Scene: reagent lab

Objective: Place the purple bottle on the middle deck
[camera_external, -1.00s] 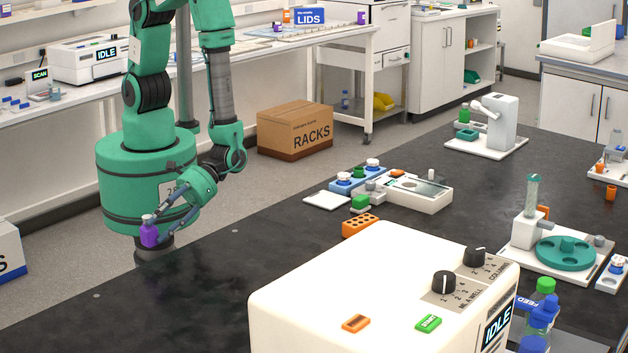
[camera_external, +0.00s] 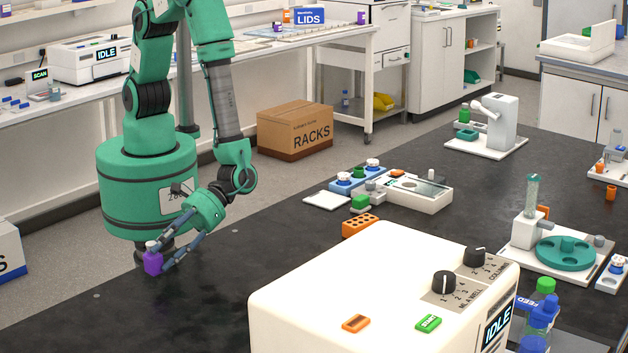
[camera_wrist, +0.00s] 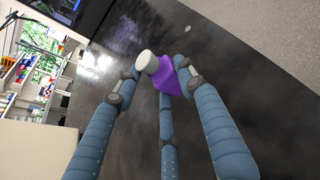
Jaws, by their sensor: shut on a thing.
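The purple bottle (camera_external: 153,262) has a pale cap and is at the left side of the black bench in the external view. My gripper (camera_external: 160,255) is shut on it, with blue-grey fingers around its body. In the wrist view the purple bottle (camera_wrist: 168,78) sits between the fingertips of my gripper (camera_wrist: 160,84), its white cap pointing up and left. I cannot tell whether its base touches the bench. I cannot tell which surface is the middle deck.
A large white machine (camera_external: 380,290) with knobs stands at the front of the black bench (camera_external: 110,315). An orange block (camera_external: 361,225) and a blue rack (camera_external: 358,180) stand beyond it. The bench's left part is clear. A cardboard box (camera_external: 295,130) is on the floor.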

